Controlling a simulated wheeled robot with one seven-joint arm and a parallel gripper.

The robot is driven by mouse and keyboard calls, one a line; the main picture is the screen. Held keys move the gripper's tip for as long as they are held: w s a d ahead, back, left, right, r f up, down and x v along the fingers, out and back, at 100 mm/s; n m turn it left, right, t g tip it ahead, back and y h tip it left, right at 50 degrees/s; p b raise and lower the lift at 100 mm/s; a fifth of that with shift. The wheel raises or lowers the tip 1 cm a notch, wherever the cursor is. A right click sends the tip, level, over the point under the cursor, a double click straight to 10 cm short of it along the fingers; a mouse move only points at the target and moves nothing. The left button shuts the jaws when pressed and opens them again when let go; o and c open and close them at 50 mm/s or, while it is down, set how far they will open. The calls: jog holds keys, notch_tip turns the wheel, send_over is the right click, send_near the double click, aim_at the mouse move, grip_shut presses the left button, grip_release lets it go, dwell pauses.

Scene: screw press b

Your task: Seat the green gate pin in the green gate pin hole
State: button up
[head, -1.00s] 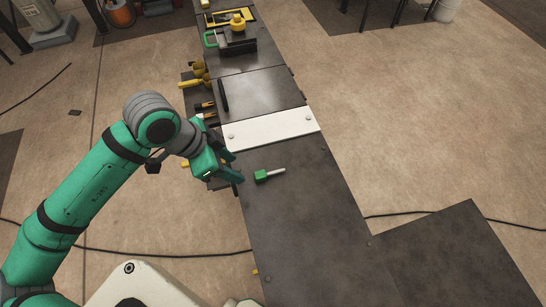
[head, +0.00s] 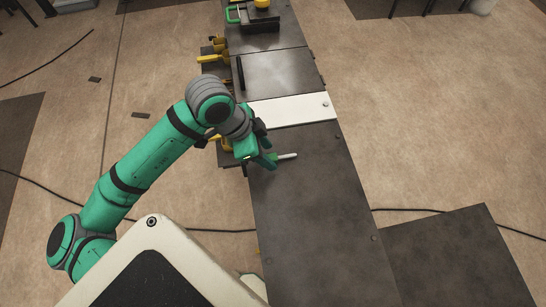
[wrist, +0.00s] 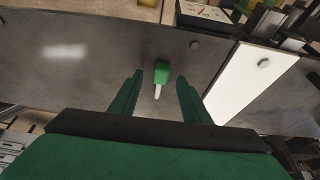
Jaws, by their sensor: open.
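The green gate pin has a green block head and a pale shank. It lies on its side on the dark bench top; its shank (head: 287,156) points right in the head view, with the head partly covered by my gripper. My gripper (head: 266,158) is at the pin. In the wrist view the pin's green head (wrist: 162,71) is between the two spread fingers of my gripper (wrist: 160,80), touching neither that I can see. The fingers are open and empty. I cannot make out the green gate pin hole.
A white strip (head: 292,110) with bolts crosses the dark bench (head: 310,200) beyond the pin. Yellow-handled parts (head: 212,58) stick out along the left edge. The near bench top is clear.

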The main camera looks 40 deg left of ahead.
jog(key=shift+x, duration=1.05)
jog(key=shift+w+r, duration=0.1)
jog(key=shift+w, duration=0.15)
jog(key=shift+d, duration=0.15)
grip_shut()
jog(key=shift+s+a, duration=0.25)
jog(key=shift+a, duration=0.05)
jog(key=shift+d+r, duration=0.1)
jog(key=shift+r, duration=0.65)
jog(key=s+a+r, duration=0.6)
jog(key=s+r, duration=0.5)
jog(key=s, duration=0.1)
jog(key=shift+s+r, duration=0.25)
